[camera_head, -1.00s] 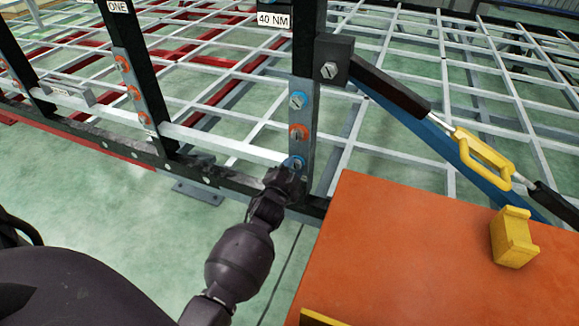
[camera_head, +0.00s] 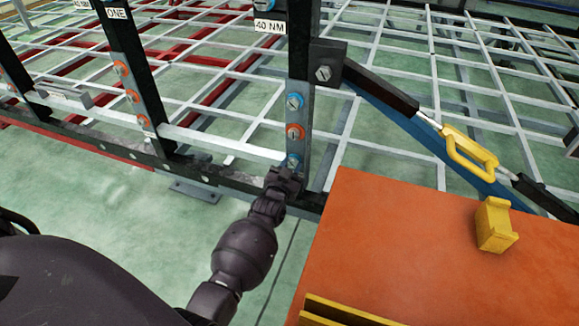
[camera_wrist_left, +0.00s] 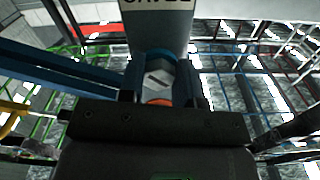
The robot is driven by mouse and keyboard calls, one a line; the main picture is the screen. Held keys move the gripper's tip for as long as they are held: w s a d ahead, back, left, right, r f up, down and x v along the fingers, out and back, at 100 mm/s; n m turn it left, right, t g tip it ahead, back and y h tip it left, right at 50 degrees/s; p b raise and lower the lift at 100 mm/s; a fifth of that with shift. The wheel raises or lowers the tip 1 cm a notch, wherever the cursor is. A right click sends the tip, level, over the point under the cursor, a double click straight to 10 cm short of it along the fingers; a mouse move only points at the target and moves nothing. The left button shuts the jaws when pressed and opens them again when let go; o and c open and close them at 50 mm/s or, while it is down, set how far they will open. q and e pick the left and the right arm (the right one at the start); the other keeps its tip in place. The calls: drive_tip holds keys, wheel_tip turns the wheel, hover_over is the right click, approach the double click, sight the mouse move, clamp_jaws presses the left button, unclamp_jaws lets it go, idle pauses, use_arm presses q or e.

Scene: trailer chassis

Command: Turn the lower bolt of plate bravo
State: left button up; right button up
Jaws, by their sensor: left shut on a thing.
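A dark post carries a grey plate (camera_head: 297,117) with three bolts in a column, under a "40 NM" tag. The upper bolt (camera_head: 295,101) has a blue ring and the middle bolt (camera_head: 294,131) an orange one. The lower bolt (camera_head: 291,160) has a blue ring and is partly covered by my left gripper (camera_head: 286,176). No plate name is fully readable. My right gripper is not in view.
An orange-topped table (camera_head: 400,255) with a yellow block (camera_head: 495,225) stands close on the right. A black strut with a yellow turnbuckle (camera_head: 467,150) slopes down behind it. Another post with orange-ringed bolts (camera_head: 131,96) stands to the left.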

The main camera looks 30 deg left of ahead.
use_arm(q)
drive_tip(key=shift+w+r, duration=0.15)
drive_tip(key=shift+r, duration=0.15)
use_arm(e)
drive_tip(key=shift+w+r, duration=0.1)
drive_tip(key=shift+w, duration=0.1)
use_arm(q)
drive_tip(key=o, duration=0.9)
drive_tip(key=shift+f, duration=0.2)
drive_tip(key=shift+s+d, duration=0.1)
drive_tip(key=shift+s, duration=0.4)
drive_tip(key=p+v, duration=0.2)
drive_tip(key=v, duration=0.8)
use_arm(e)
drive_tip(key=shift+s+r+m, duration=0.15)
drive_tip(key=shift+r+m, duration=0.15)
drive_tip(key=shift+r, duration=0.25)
